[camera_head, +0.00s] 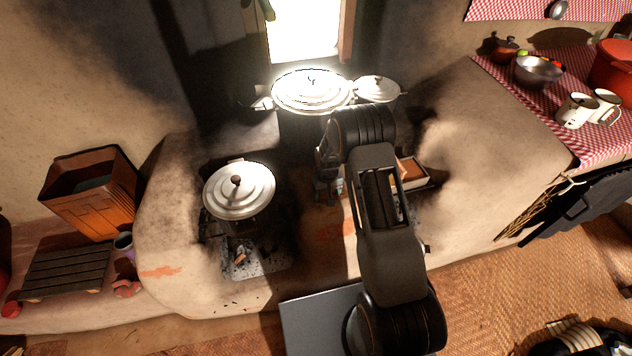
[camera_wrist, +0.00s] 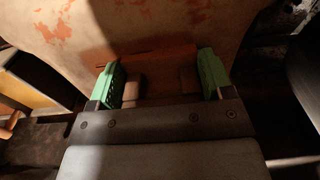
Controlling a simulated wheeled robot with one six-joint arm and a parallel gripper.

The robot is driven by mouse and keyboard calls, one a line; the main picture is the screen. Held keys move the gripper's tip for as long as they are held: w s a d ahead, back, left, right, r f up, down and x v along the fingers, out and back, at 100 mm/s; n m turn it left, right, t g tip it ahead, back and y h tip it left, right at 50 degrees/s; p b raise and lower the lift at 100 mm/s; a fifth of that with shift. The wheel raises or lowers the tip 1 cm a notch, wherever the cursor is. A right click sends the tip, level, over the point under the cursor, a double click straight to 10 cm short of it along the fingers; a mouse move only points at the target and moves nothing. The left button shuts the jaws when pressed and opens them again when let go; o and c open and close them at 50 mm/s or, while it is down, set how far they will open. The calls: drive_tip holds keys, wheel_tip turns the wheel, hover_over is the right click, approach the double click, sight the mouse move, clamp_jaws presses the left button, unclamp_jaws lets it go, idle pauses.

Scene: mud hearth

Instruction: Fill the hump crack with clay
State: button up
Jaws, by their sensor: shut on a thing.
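My gripper (camera_wrist: 163,80) shows in the wrist view with its two green finger pads well apart, shut on a reddish-brown piece (camera_wrist: 160,88) between them. The piece is dark and partly hidden by the gripper body, so I cannot tell whether it is clay or a tool. The pale mud hump (camera_wrist: 120,25) lies just beyond the fingers, with orange-red patches on it. I cannot make out the crack. In the head view my arm covers much of the hearth's middle, where an orange patch (camera_head: 336,229) shows beside it.
A lidded pot (camera_head: 239,190) stands on the hearth's left opening. A larger lidded pot (camera_head: 311,91) and a smaller one (camera_head: 377,89) stand behind. A shallow tray (camera_head: 413,174) lies right of my arm. A brown bin (camera_head: 92,193) and slatted board (camera_head: 66,272) are at left.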

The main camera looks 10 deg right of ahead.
drive_tip(key=shift+a, duration=1.55)
drive_tip(key=shift+r+p, duration=2.15)
drive_tip(key=shift+r, duration=1.85)
